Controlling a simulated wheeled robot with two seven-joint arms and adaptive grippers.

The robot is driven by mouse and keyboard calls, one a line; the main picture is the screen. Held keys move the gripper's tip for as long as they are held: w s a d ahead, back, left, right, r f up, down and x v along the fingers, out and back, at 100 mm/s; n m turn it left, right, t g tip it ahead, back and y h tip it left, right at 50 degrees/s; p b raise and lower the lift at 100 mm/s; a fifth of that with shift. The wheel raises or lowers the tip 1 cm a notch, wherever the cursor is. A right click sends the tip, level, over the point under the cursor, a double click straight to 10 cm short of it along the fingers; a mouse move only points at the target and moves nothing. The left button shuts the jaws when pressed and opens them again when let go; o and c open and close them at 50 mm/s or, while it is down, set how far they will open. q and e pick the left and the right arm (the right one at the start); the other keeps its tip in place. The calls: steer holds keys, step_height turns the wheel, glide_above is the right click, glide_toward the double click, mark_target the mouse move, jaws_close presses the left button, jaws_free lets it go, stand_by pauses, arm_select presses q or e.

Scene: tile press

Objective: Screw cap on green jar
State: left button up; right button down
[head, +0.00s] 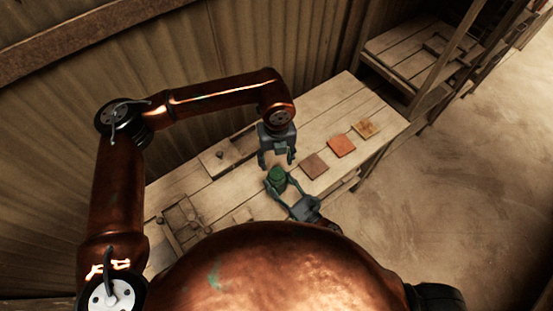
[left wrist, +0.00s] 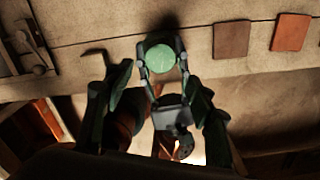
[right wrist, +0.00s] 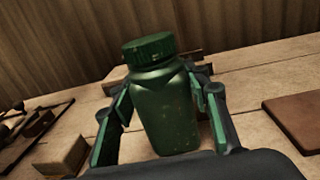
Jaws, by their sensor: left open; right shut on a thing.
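The green jar (right wrist: 170,112) stands upright on the bench in the right wrist view, with a ridged green cap (right wrist: 148,48) on its mouth. I cannot tell how tightly the cap sits. My right gripper (head: 284,187) is shut around the jar's body, one finger on each side. My left gripper (head: 277,164) is open and empty, pointing down above and just behind the jar in the head view. In the left wrist view the round cap top (left wrist: 160,58) shows beyond the open left fingers, not between them.
Wooden frames with knobs lie on the left. A corrugated wall stands behind the bench.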

mark_target(276, 174)
arm_select(q)
steer(key=shift+f, duration=4)
steer(key=shift+c, duration=0.7)
